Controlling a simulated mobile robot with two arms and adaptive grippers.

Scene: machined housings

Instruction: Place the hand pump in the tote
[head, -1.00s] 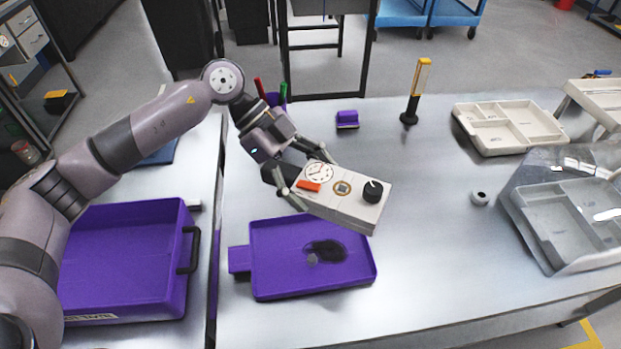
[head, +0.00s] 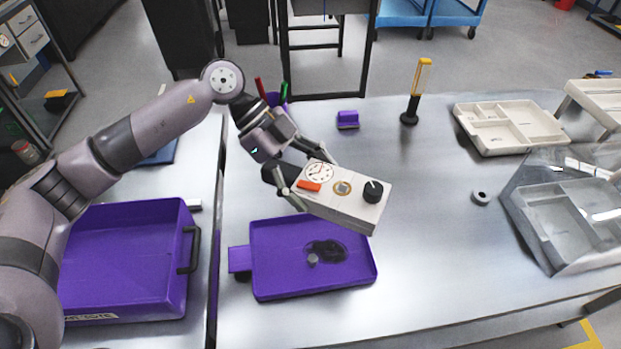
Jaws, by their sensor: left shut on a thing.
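My left gripper (head: 302,182) is shut on a boxy beige device (head: 347,205) with a round white dial, an orange button and a black knob; it looks like the hand pump, though I cannot be sure. The device is tilted and held above the far edge of a purple tray. A black part shows at its left end, partly hidden by the fingers. The purple tote (head: 187,285), with a black handle and a partly readable label, stands at the left, to the left of the gripper and nearer me. Its visible inside looks empty. My right gripper is out of view.
The purple tray (head: 265,284) holds a small grey piece (head: 313,260) and a dark patch.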

